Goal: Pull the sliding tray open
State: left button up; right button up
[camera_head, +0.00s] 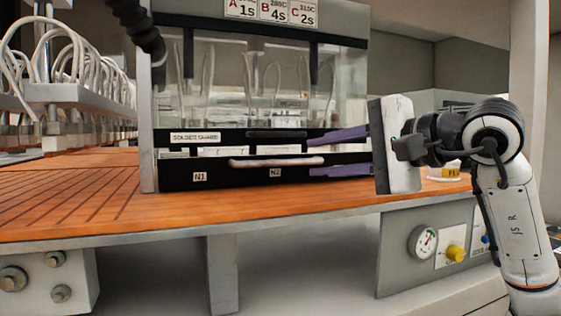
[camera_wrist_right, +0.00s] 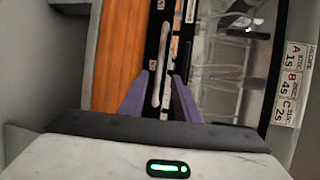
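The sliding tray has a black front (camera_head: 220,179) labelled N1 and N2, low in the clear-walled cabinet. It looks closed in the head view. Its pale bar handle (camera_head: 270,162) runs across the front and also shows in the right wrist view (camera_wrist_right: 162,65). My right gripper (camera_head: 311,156) has two purple fingers, one above and one below the handle's right end. In the right wrist view the fingers (camera_wrist_right: 160,77) are spread, with the handle running up between their tips. I see gaps on both sides, so it is not gripped. My left gripper is not in view.
A dark upper panel (camera_head: 195,137) labelled solder/share sits just above the tray. The orange slatted table (camera_head: 75,200) is clear in front. Racks with white cables (camera_head: 70,92) stand at left. A gauge panel (camera_head: 395,265) is below the table edge.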

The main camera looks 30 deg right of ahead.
aim_at(285, 162)
jog(key=p+x, duration=0.1)
jog(key=x, duration=0.7)
jog(key=shift+w+a, duration=0.15)
grip_shut()
